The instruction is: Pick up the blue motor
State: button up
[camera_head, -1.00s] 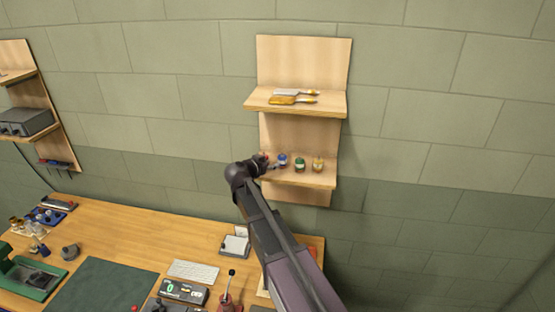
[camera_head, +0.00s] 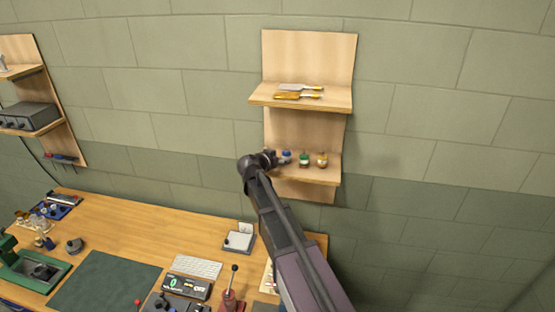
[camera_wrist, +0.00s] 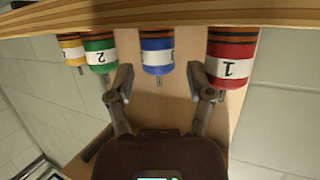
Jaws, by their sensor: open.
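The blue motor (camera_head: 286,154) stands on the lower shelf of the wall rack, partly covered by my gripper (camera_head: 276,160). In the wrist view, which is upside down, the blue motor (camera_wrist: 157,56) has a white label and a thin shaft. My gripper (camera_wrist: 161,78) is open, with one finger on each side of the blue motor's line and nothing held. The fingertips appear nearer the camera than the motor; I cannot tell any contact. A red motor (camera_wrist: 232,58) marked 1 is close beside one finger. A green motor (camera_wrist: 100,54) marked 2 is beside the other.
A yellow motor (camera_wrist: 72,50) stands beyond the green one. The lower shelf (camera_head: 318,178) carries the row, and an upper shelf (camera_head: 300,98) above it holds brushes. A wooden workbench (camera_head: 150,235) with tools lies below to the left. The wall right of the rack is bare.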

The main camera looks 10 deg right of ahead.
aim_at(283, 157)
jog(key=b+x, duration=0.1)
jog(key=x, duration=0.3)
jog(key=shift+w+d+f, duration=0.15)
jog(key=shift+w+d, duration=0.15)
grip_shut()
dwell(0.3)
